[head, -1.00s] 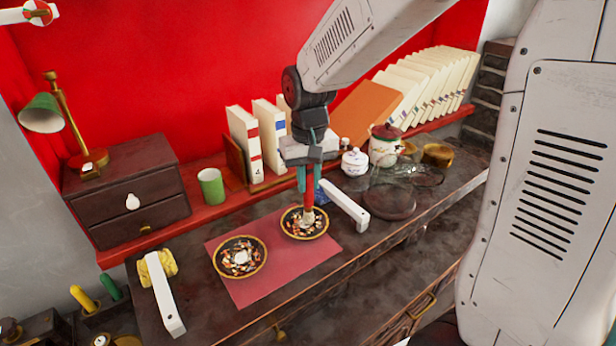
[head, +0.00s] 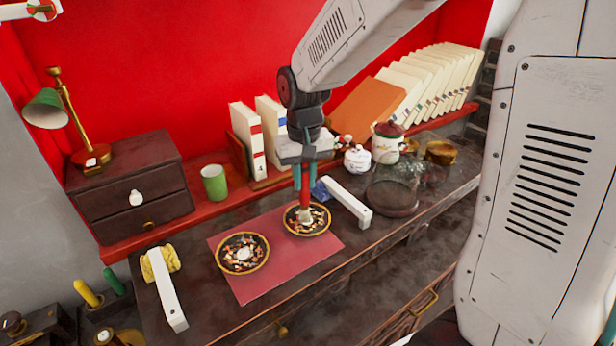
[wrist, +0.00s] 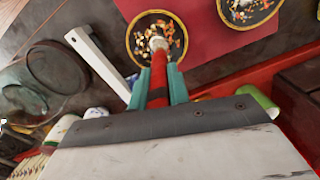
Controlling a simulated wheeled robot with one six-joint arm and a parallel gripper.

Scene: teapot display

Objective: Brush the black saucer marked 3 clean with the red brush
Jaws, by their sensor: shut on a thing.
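My gripper (head: 304,178) is shut on the red brush (head: 305,192) and holds it upright, with its pale bristle end down at the right-hand black saucer (head: 322,231). In the wrist view the red brush (wrist: 158,82) stands between the teal fingers and its tip overlaps that saucer (wrist: 135,44). Both the right-hand saucer and the left-hand black saucer (head: 224,266) have gold rims and are strewn with orange and white bits. The left-hand saucer also shows in the wrist view (wrist: 249,22). I cannot read a number on either saucer.
The saucers lie on a red mat (head: 275,276). A white bar (head: 347,202) stands right of them, another white bar (head: 167,290) at the left. A glass cover (head: 393,190), lidded pots and a green cup (head: 214,184) stand behind. The counter front is mostly clear.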

